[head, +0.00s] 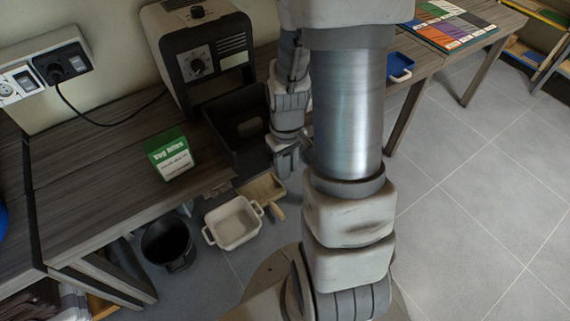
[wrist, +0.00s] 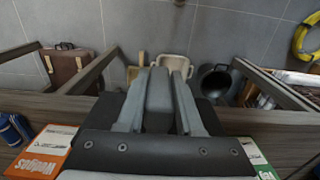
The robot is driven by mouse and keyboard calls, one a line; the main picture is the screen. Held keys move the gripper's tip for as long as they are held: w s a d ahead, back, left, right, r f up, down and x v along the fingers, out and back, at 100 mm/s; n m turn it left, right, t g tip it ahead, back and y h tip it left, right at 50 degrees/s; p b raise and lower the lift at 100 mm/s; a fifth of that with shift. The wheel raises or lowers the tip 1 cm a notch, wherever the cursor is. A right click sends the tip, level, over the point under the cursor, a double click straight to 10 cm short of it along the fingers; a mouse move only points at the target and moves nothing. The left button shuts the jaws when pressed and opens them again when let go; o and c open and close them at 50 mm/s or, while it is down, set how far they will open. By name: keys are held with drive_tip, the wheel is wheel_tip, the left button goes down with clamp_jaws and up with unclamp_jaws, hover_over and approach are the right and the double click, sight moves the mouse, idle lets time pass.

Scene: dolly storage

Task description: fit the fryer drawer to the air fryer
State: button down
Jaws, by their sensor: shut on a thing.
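The air fryer (head: 207,62) is a dark box with a light front panel and knobs, standing on the wooden counter against the wall. The black fryer drawer (head: 222,140) is in front of it near the counter's edge. I cannot tell whether its back end is inside the fryer opening. My gripper (head: 287,165) is at the drawer's front side, partly hidden by my arm. In the wrist view my gripper (wrist: 157,76) is shut on the dark grey handle (wrist: 158,98), with a finger on each side. Dark parts of the drawer (wrist: 210,118) show behind the fingers.
A green box (head: 171,155) stands on the counter left of the drawer. An orange box (wrist: 45,150) shows in the wrist view. A white dish (head: 234,222), a wooden scoop (head: 262,189) and a black bin (head: 168,244) are below the counter. Open tiled floor lies right.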

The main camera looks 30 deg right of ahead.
drive_tip(key=shift+w, duration=0.15)
drive_tip(key=shift+w+a, duration=0.1)
drive_tip(key=shift+w, duration=2.95)
drive_tip(key=shift+w+a, duration=0.1)
drive_tip(key=shift+w, duration=1.9)
drive_tip(key=shift+w+p, duration=0.15)
drive_tip(key=shift+p, duration=0.15)
drive_tip(key=shift+w, duration=0.4)
drive_tip(key=shift+r, duration=0.1)
drive_tip(key=shift+w+a+p, duration=0.15)
drive_tip(key=shift+w+p, duration=0.2)
drive_tip(key=shift+w, duration=2.95)
drive_tip(key=shift+w+a+p, duration=0.1)
drive_tip(key=shift+w+p, duration=0.2)
drive_tip(key=shift+w, duration=3.1)
